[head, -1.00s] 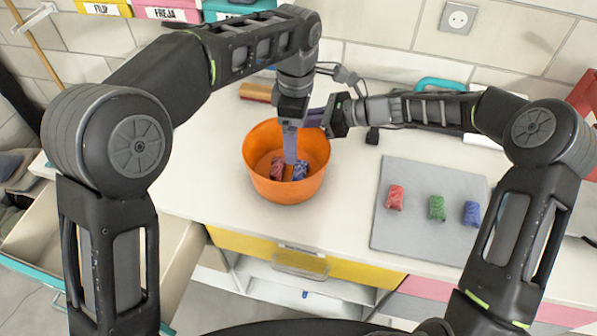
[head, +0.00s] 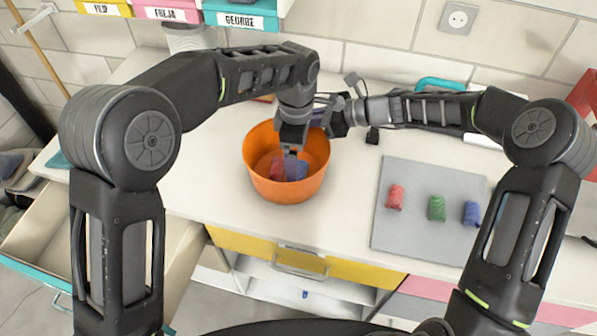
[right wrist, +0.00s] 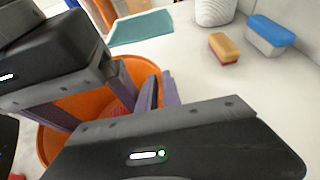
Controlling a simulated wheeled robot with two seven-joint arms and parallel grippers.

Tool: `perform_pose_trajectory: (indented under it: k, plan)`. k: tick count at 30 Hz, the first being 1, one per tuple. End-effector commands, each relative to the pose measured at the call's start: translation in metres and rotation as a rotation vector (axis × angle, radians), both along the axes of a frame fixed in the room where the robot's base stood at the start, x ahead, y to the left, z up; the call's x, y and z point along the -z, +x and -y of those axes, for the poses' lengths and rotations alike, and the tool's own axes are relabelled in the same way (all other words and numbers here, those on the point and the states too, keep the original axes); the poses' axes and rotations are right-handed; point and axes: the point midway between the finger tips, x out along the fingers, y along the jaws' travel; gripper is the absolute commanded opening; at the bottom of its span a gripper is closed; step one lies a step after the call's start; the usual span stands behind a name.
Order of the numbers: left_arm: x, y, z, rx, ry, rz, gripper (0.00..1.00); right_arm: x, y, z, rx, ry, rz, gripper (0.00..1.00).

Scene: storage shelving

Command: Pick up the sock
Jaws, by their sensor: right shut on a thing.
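An orange bowl (head: 258,180) stands on the white counter, with a rolled red sock (head: 276,170) and a rolled blue sock (head: 300,170) inside. My left gripper (head: 290,168) reaches down into the bowl at these socks. Its fingertips are partly hidden, and I cannot tell whether they grip a sock. My right gripper (head: 318,120) is at the bowl's far right rim, shut on the bowl. The right wrist view shows its purple fingers (right wrist: 146,90) at the orange bowl (right wrist: 52,140), with some red inside.
A grey mat (head: 420,240) on the right carries a red roll (head: 396,196), a green roll (head: 436,208) and a blue roll (head: 471,213). An open drawer (head: 35,240) is at the left. A sponge (right wrist: 225,48) and a blue-lidded box (right wrist: 270,35) stand on the counter.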

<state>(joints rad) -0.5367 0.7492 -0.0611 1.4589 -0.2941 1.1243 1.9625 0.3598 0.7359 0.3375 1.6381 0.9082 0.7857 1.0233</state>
Motion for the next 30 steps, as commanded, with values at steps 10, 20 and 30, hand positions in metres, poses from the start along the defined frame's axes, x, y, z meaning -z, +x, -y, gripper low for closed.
perform_pose_trajectory:
  k: [10,20,30]
  plan:
    - [0.014,0.000,-0.001,0.000,0.003,-0.003,0.89,0.005,-0.001,0.001,0.000,-0.004,-0.006,0.00]
    - [0.052,0.000,0.000,0.001,0.001,-0.002,0.89,0.005,-0.001,0.001,0.000,-0.004,-0.006,0.00]
    - [0.052,0.000,0.000,0.000,0.001,0.000,0.89,0.005,-0.001,0.001,0.000,-0.005,-0.006,0.00]
